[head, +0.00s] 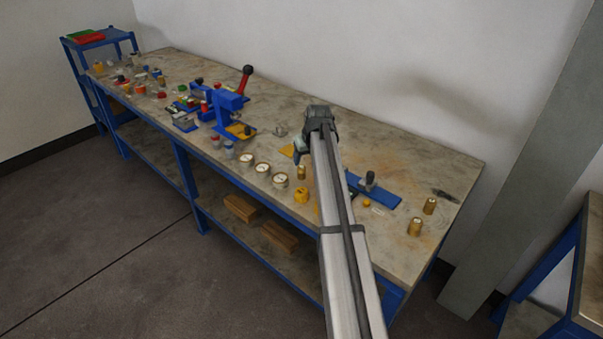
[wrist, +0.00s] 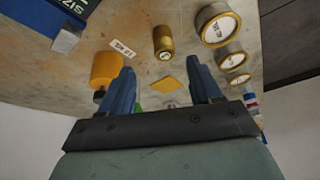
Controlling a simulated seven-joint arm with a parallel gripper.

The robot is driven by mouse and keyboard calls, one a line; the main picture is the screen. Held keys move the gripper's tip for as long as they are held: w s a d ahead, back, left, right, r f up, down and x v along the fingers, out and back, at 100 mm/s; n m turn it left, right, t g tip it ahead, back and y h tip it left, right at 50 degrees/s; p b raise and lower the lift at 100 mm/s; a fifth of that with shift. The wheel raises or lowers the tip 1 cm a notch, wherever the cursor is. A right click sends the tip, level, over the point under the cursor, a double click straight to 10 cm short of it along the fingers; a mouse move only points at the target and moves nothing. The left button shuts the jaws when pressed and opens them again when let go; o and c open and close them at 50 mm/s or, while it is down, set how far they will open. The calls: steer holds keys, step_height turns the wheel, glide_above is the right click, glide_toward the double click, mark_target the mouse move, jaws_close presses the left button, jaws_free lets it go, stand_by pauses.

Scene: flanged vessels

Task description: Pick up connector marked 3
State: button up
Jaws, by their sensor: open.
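Several small brass cylinders stand on the workbench, and they may be the connectors. In the head view one brass cylinder (head: 301,172) is close to my gripper (head: 302,150), and two more, a far one (head: 430,206) and a near one (head: 415,227), stand at the right end. In the wrist view a brass cylinder (wrist: 163,40) with a small white mark on its end lies beyond my fingertips, between their lines. I cannot read a 3 on any of them. My gripper (wrist: 160,66) is open, with nothing visible between its blue fingers. My arm hides part of the bench.
Round white-faced gauges (head: 262,168) stand left of my gripper; they also show in the wrist view (wrist: 217,26). A yellow cylinder (wrist: 106,70) is beside the left finger. A blue fixture (head: 375,190) lies right of my arm. A blue press (head: 228,107) stands farther left.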

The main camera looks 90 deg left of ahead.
mark_target(302, 167)
steer(key=x, duration=0.3)
steer(key=shift+s+x, duration=0.15)
steer(key=shift+x, duration=1.2)
steer(key=shift+s+x, duration=0.15)
steer(key=shift+x, duration=1.15)
steer(key=shift+c, duration=0.4)
jaws_close()
